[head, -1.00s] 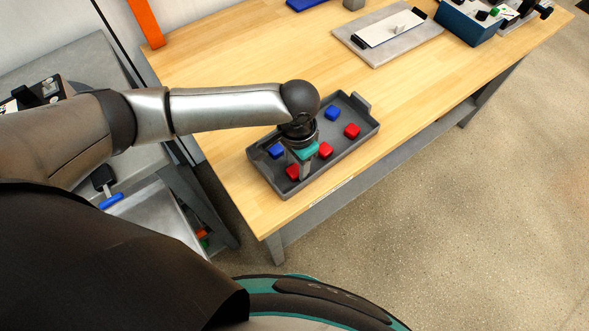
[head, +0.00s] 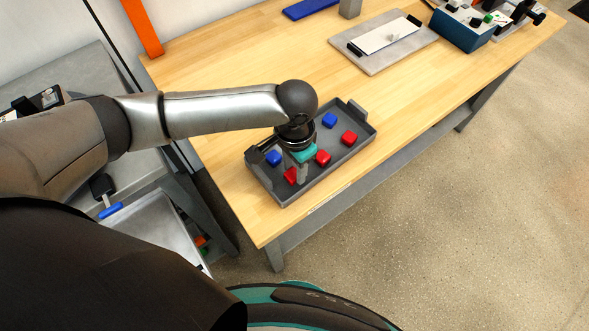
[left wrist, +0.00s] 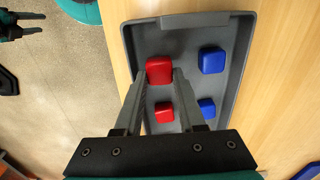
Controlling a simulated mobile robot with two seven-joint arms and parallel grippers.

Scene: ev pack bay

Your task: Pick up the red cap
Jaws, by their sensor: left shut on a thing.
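Several red caps and blue caps lie in a grey tray (head: 330,178) on the wooden table. My left gripper (head: 302,178) reaches down into the tray. It is shut on the nearest red cap (head: 290,176), which is partly hidden by a finger in the head view. In the left wrist view this red cap (left wrist: 160,70) sits between the fingertips. Other red caps (head: 322,157) and (head: 349,137) lie farther along the tray. A blue cap (head: 273,158) is beside the held one. My right gripper (left wrist: 38,22) shows at the wrist view's top left, its fingers apart and empty.
Another blue cap (head: 329,120) lies at the tray's far end. Low tray walls surround the caps. A grey plate with a white strip (head: 385,45) and a blue box (head: 462,28) stand farther back. The table left of the tray is clear.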

